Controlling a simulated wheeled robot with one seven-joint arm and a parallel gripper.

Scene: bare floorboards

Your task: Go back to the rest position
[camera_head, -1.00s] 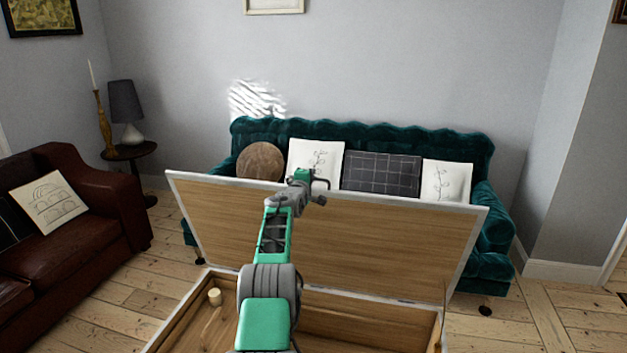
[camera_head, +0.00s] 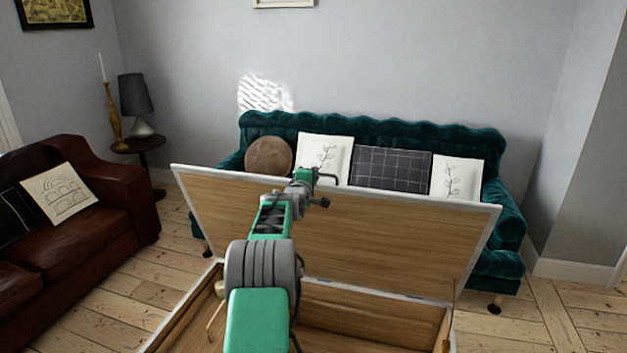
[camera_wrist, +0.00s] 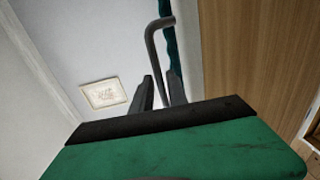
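My arm rises from the bottom of the head view, in front of the raised wooden lid of the chest (camera_head: 390,245). My gripper (camera_head: 322,188) is at its far end, near the lid's top edge and small in this view. The lid's wood fills the right of the wrist view.
The open chest (camera_head: 375,318) is close in front, partly hidden by my arm. A green sofa (camera_head: 400,135) with cushions stands behind the lid. A brown leather sofa (camera_head: 105,225) is at left, near a side table (camera_head: 140,145) with a lamp. Floorboards are bare at right.

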